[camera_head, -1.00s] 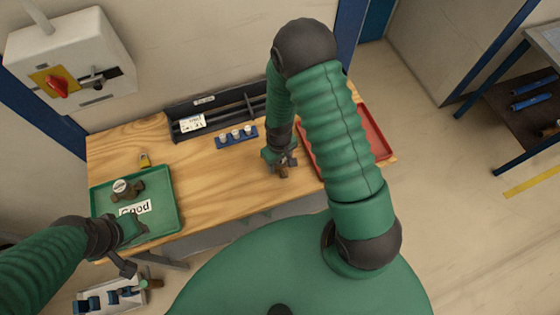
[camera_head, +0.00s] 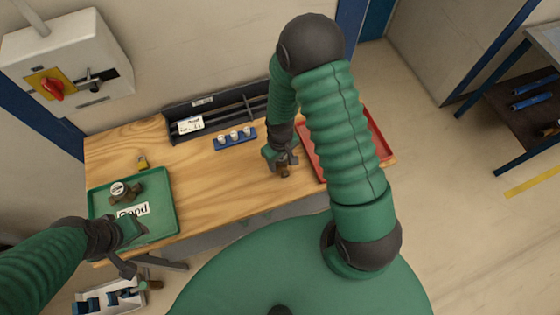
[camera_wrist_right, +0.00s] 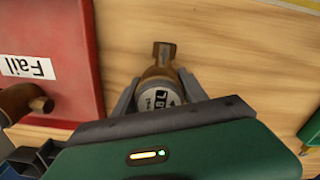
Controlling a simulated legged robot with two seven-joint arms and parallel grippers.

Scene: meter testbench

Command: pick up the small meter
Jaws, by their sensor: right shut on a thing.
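The small meter (camera_wrist_right: 158,92), brass with a white dial, sits between the fingers of my right gripper (camera_wrist_right: 160,98) in the right wrist view. My right gripper is shut on it. In the head view the right gripper (camera_head: 283,162) is at the wooden bench, left of the red tray, and the meter's brass end (camera_head: 285,172) shows below it. I cannot tell whether the meter touches the bench.
The green "Good" tray (camera_head: 168,215) holds a larger brass meter (camera_head: 127,192). The red "Fail" tray (camera_wrist_right: 50,25) is partly hidden by my right arm; another brass fitting (camera_wrist_right: 25,101) shows near it. A blue rack (camera_head: 236,138) and a dark test rig (camera_head: 215,112) stand behind. Bare wood lies between.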

